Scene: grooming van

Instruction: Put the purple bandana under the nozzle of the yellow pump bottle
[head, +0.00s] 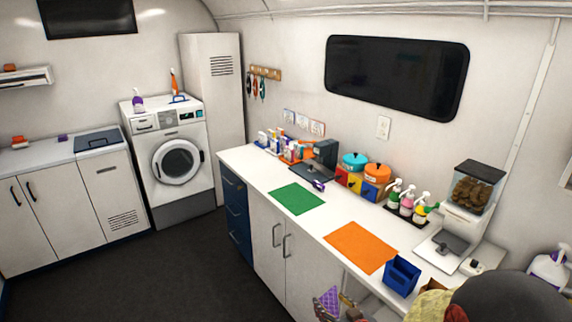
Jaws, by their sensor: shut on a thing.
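The purple bandana (328,300) hangs at the bottom edge of the head view, in front of the white counter cabinets. My gripper (343,300) is beside it and shut on it; the fingers are small and partly cut off by the frame. The yellow pump bottle (420,213) stands at the right end of a row of pump bottles on a black tray, towards the back of the counter. Its nozzle sits at its top, well up and to the right of my gripper.
The long white counter (322,222) bears a green mat (297,199), an orange mat (360,247) and a blue bin (401,276). A treat dispenser (473,205) stands right of the pump bottles. A yellow patterned cloth (430,287) shows at the bottom, partly hidden.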

